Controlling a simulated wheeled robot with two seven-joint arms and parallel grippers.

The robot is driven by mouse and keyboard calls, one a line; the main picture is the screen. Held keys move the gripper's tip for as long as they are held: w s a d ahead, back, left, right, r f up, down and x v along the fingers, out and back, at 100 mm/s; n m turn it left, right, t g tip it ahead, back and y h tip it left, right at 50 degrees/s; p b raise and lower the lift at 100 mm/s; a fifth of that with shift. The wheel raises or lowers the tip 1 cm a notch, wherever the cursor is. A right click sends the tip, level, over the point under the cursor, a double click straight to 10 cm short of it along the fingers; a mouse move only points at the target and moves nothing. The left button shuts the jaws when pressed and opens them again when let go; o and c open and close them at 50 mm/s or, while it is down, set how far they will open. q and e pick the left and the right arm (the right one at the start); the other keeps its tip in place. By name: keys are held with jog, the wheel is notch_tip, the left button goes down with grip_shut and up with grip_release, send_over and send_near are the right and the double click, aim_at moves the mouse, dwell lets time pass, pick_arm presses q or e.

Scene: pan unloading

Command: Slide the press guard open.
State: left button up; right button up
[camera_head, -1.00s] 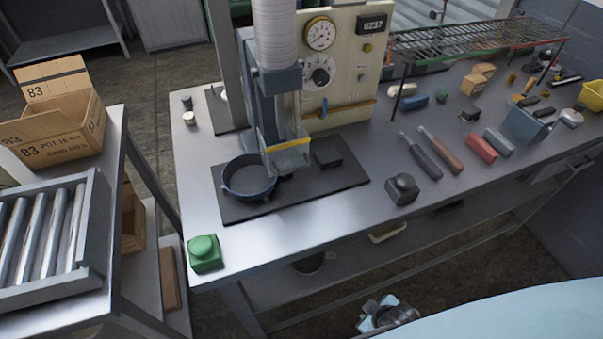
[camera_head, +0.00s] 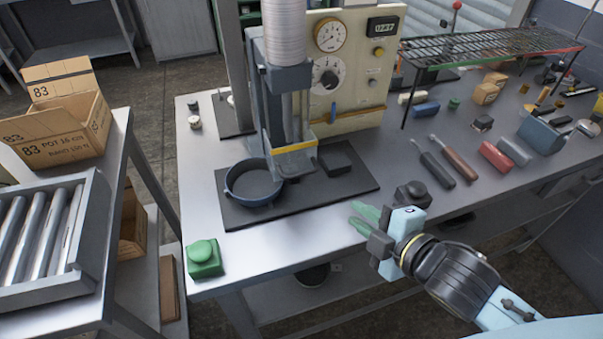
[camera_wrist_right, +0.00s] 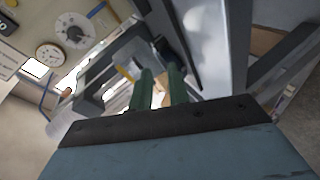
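The press guard (camera_head: 292,147), a clear panel with a yellow strip along its lower edge, stands in front of the grey press column (camera_head: 277,85). My right gripper (camera_head: 359,217) has green fingers and is in front of the plate's right front corner, apart from the guard. Its fingers are a little apart with nothing seen between them; they also show in the right wrist view (camera_wrist_right: 160,88). My left gripper is out of view.
A green button box (camera_head: 204,262) stands at the bench's front left corner. A dark knob block (camera_head: 412,193) is close behind my right gripper. Tools and coloured blocks lie to the right, near a wire rack (camera_head: 490,47). Bare bench lies in front of the plate.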

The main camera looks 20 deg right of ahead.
aim_at(301, 173)
jog(key=w+a+n+y, duration=0.1)
jog(key=w+a, duration=0.1)
jog(key=w, duration=0.2)
jog(key=w+a+n+t+y, duration=0.1)
jog(key=w+a+n, duration=0.1)
jog(key=w+a, duration=0.1)
jog(key=w+a+r+n+y, duration=0.1)
jog(key=w+a+n, duration=0.1)
jog(key=w, duration=0.3)
jog(key=shift+w+a+r, duration=0.1)
jog(key=shift+a, duration=0.25)
grip_shut()
